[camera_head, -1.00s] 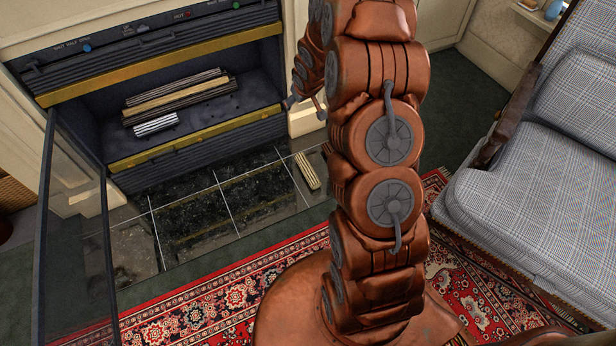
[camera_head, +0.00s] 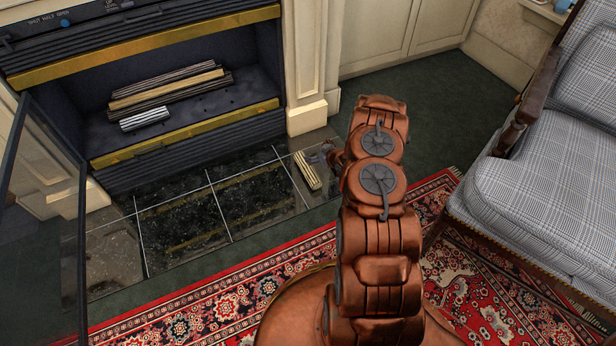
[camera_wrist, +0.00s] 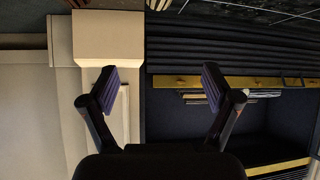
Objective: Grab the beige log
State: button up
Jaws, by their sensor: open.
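A short beige log (camera_head: 307,170) with ridged sides lies on the dark tiled hearth, near the foot of the white mantel post. A longer beige log (camera_head: 166,88) lies between darker logs inside the open fireplace. My gripper (camera_head: 327,153) is just right of the hearth log in the head view, partly hidden behind my arm; I cannot tell if it touches the log. In the wrist view my gripper (camera_wrist: 161,87) is open, with nothing clearly between its fingers. Logs in the firebox show beyond the right finger.
A grey-white striped log (camera_head: 144,118) lies at the front of the firebox. The open glass door (camera_head: 45,210) stands at left. A plaid armchair (camera_head: 550,190) stands at right. The mantel post (camera_head: 306,80) rises close behind the hearth log.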

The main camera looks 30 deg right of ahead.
jog(key=t+b, duration=0.1)
jog(key=b, duration=0.2)
send_near(311, 170)
jog(key=w, duration=0.1)
jog(key=w+f, duration=0.1)
jog(key=w, duration=0.1)
jog(key=shift+d+y, duration=0.1)
jog(key=shift+y, duration=0.2)
jog(key=shift+b+x, duration=0.3)
jog(key=shift+x, duration=1)
jog(key=b+x, duration=0.1)
jog(key=x, duration=0.1)
jog(key=b+x, duration=0.1)
jog(key=x, duration=0.1)
jog(key=shift+s+f+b, duration=0.1)
jog(key=shift+f+b, duration=0.25)
jog(key=shift+f, duration=0.1)
jog(key=shift+w, duration=0.45)
jog(key=shift+s, duration=0.1)
jog(key=c, duration=1.6)
